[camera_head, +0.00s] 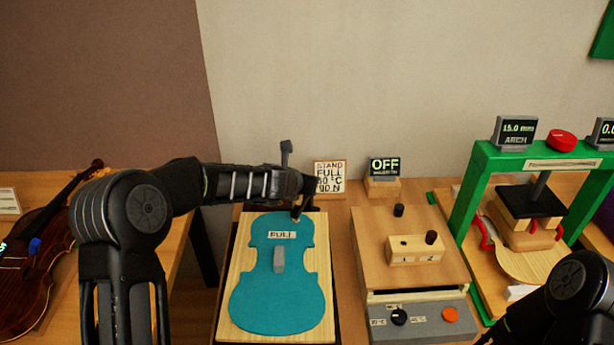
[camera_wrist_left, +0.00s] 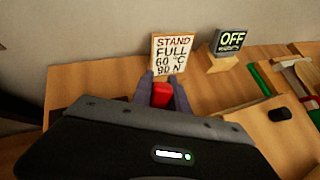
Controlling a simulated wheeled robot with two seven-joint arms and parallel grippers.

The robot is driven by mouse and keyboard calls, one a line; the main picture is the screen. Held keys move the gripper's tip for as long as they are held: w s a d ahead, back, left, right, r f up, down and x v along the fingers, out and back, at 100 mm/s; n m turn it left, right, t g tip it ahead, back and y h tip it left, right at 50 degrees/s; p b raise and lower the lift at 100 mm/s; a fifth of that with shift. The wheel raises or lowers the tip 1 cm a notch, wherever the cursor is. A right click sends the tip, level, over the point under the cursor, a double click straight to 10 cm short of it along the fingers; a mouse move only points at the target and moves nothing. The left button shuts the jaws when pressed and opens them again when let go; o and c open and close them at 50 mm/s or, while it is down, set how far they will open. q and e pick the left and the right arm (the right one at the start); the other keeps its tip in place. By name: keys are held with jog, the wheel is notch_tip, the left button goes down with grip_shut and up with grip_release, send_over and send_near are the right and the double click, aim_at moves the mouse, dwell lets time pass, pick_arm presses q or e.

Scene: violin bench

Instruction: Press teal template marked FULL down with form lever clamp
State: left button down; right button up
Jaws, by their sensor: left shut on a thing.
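The teal violin-shaped template (camera_head: 262,295), marked FULL, lies flat on a pale wooden board (camera_head: 230,330) in the head view. A grey block (camera_head: 279,259) sits on its middle. My left gripper (camera_head: 299,212) is at the template's top end, tilted down. In the left wrist view its two fingers (camera_wrist_left: 162,90) are shut on a red grip (camera_wrist_left: 161,95), which looks like the form lever clamp's handle. The rest of the lever is hidden by my gripper. My right arm shows at the lower right, but its gripper is out of the picture.
A sign (camera_head: 330,177) reading STAND FULL stands behind the template. A small OFF display (camera_head: 384,167) is to its right. A wooden box with knobs (camera_head: 418,311) and a green press (camera_head: 468,190) stand further right. A violin (camera_head: 40,255) lies at left.

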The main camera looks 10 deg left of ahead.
aim_at(298, 203)
pick_arm(q)
jog(key=c, duration=1.3)
grip_release()
jog(key=shift+v, duration=3.85)
